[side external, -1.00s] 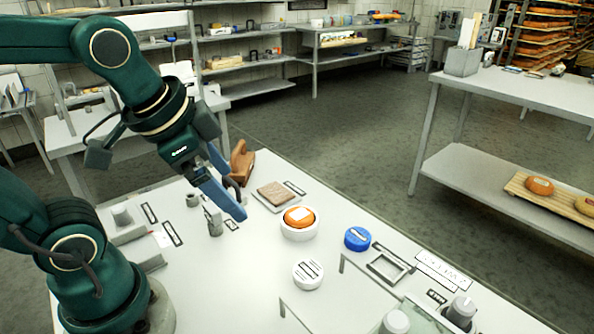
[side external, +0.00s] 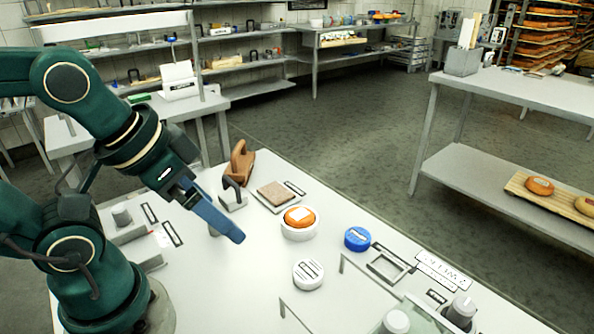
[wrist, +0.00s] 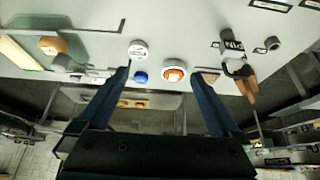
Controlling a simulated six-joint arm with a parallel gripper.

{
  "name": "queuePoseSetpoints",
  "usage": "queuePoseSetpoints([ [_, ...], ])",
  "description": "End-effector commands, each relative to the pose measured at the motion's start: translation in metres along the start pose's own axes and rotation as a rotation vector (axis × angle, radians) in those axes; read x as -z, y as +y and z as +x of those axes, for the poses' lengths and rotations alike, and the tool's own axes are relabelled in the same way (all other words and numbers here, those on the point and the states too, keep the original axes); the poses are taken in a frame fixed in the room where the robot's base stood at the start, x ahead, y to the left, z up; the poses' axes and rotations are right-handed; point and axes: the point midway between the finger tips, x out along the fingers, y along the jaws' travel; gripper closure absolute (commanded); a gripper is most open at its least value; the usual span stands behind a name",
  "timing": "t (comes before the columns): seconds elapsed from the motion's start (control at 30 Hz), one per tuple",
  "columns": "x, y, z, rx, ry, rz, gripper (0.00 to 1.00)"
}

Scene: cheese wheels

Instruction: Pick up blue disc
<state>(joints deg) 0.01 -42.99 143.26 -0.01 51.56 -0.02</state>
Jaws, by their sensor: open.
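The blue disc (side external: 357,238) lies on the white table, right of the orange cheese wheel, with a white label on its top. It also shows in the wrist view (wrist: 140,76), beside the left finger. My gripper (side external: 238,238) hangs above the table, left of the blue disc and well apart from it. In the wrist view my gripper (wrist: 166,88) has its two blue fingers spread wide with nothing held between them.
An orange cheese wheel (side external: 299,217) sits in a white round holder, and a white disc (side external: 308,273) lies in front of it. A brown block (side external: 276,195) is behind. A grey square frame (side external: 388,266) and grey knobs (side external: 462,310) stand to the right. The table between my gripper and the white disc is clear.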

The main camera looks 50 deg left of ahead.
Motion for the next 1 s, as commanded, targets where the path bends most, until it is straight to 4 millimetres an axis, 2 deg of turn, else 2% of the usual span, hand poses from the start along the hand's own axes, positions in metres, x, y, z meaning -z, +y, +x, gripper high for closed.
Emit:
queuePoseSetpoints([
  [0.77,0.0,0.0,0.0,0.0,-0.001,0.015,0.01],
  [0.87,0.001,-0.008,-0.001,0.036,0.002,0.104,0.01],
  [1.0,0.018,-0.033,-0.005,0.158,-0.013,0.329,0.01],
])
